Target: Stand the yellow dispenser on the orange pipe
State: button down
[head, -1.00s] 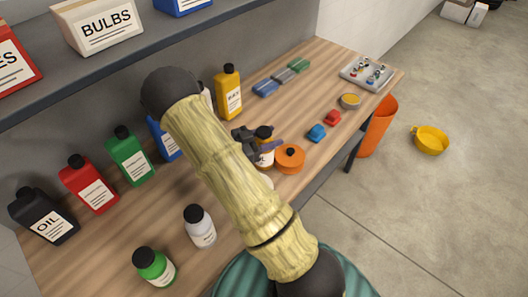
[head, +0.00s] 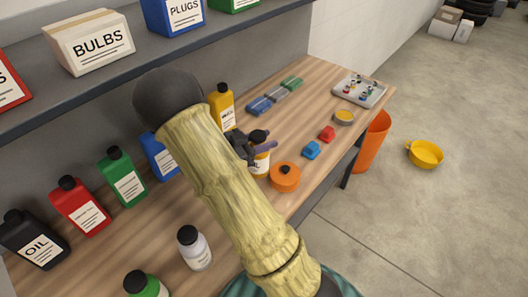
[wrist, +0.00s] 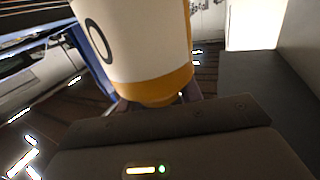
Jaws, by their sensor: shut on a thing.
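My gripper (head: 256,147) is shut on a yellow bottle with a white label and a black cap (head: 260,161), which I take as the dispenser. A squat round orange piece with a dark centre (head: 284,178), likely the orange pipe, stands on the bench just right of and nearer than the bottle. The two look apart.
Bottles line the wall side of the wooden bench (head: 300,125), including another yellow one (head: 222,104). A white bottle (head: 195,250) stands near the front. Blue (head: 311,150) and red (head: 327,134) pieces lie right of the orange piece. A shelf edge (head: 90,105) overhangs the back.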

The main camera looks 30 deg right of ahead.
aim_at(264, 132)
notch_tip(264, 132, up, 3)
jog(key=shift+r, duration=0.2)
jog(key=shift+w, duration=0.15)
dwell(0.5)
